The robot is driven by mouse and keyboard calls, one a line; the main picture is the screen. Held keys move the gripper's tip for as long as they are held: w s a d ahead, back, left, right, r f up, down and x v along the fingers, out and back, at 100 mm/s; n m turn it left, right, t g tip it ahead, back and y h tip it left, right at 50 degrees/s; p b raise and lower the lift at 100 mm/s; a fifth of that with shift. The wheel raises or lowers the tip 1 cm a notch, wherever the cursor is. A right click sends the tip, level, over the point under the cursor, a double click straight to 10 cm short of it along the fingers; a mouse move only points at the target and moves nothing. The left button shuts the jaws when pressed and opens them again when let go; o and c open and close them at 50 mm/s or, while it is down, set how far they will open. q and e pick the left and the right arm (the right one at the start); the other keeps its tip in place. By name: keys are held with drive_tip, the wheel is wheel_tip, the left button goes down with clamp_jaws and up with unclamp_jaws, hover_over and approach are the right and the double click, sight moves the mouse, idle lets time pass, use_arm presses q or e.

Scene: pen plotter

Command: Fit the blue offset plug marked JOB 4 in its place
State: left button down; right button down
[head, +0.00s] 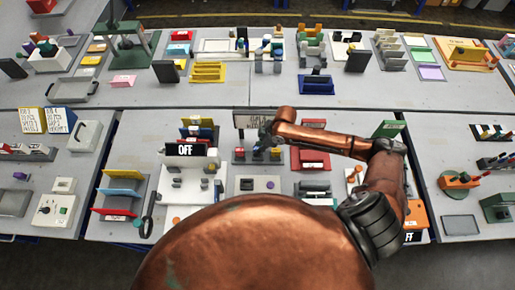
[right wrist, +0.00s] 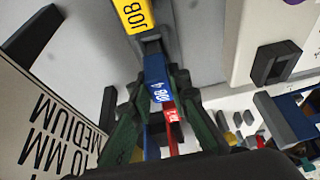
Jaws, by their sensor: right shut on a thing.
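In the right wrist view, the blue plug (right wrist: 156,72) with white JOB 4 lettering sits between the two dark green fingers of my right gripper (right wrist: 158,82), which is shut on it. A red lettered piece (right wrist: 172,122) shows just below it between the fingers; whether they touch I cannot tell. A yellow piece marked JOB (right wrist: 138,14) lies beyond the plug, with a dark grey block (right wrist: 150,42) between them. In the head view, my right gripper (head: 265,136) is over the middle of the near table, in front of a lettered board (head: 256,117). The plug's seat is not clearly visible. My left gripper is out of view.
A board reading 10 MM MEDIUM (right wrist: 45,128) stands close on the left in the right wrist view. A white box with a dark bracket (right wrist: 271,64) is at right.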

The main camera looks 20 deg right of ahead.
drive_tip(key=shift+f, duration=0.75)
drive_tip(key=c, duration=1.7)
unclamp_jaws()
drive_tip(key=shift+c, duration=0.2)
drive_tip(key=v, duration=1.2)
